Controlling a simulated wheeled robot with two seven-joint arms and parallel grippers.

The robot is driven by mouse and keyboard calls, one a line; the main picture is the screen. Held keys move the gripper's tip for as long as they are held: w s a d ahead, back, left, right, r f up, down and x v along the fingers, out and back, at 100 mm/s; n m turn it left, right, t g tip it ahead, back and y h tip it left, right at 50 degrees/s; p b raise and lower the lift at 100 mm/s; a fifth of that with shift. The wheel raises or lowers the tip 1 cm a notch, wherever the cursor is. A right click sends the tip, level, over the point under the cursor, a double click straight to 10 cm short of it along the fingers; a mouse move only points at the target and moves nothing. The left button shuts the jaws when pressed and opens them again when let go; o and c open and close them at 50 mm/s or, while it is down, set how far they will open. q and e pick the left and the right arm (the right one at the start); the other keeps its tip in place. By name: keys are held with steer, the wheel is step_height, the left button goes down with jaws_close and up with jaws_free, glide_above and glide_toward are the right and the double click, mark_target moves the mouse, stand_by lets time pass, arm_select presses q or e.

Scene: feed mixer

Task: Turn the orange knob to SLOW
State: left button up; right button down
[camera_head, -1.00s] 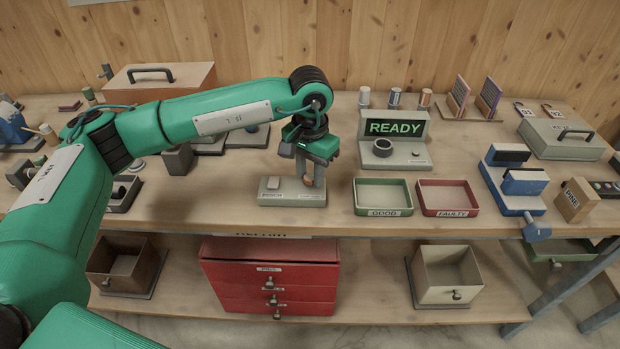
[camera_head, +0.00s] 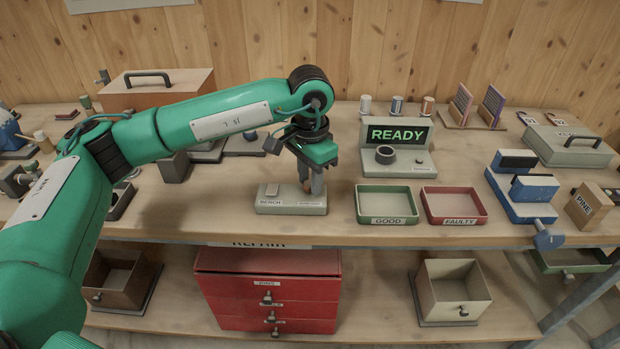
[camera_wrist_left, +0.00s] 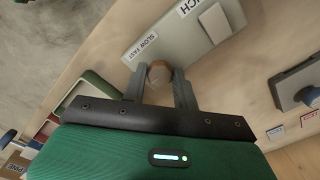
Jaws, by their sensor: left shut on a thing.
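The orange knob (camera_wrist_left: 159,72) is a small round orange-brown cap on the grey panel box marked BENCH (camera_head: 292,208). In the left wrist view the panel (camera_wrist_left: 185,38) shows a SLOW FAST label (camera_wrist_left: 140,47) beside the knob and a light rocker piece at its other end. My left gripper (camera_head: 312,188) points down at the right part of the panel. It is shut on the knob, with one finger on each side of it in the left wrist view (camera_wrist_left: 160,84). The knob's pointer direction is hidden. My right gripper is in neither view.
A green GOOD tray (camera_head: 388,221) and a red FAULTY tray (camera_head: 455,221) lie right of the panel. Behind them stands a READY display unit (camera_head: 397,134). A blue vise (camera_head: 522,192) is further right. Red drawers (camera_head: 268,305) are below the tabletop.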

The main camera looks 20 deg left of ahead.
arm_select(q)
steer(key=shift+r, duration=0.15)
steer(key=o, duration=1)
step_height(320, 180, up, 14)
steer(key=shift+f+b, duration=0.15)
steer(key=shift+b, duration=0.15)
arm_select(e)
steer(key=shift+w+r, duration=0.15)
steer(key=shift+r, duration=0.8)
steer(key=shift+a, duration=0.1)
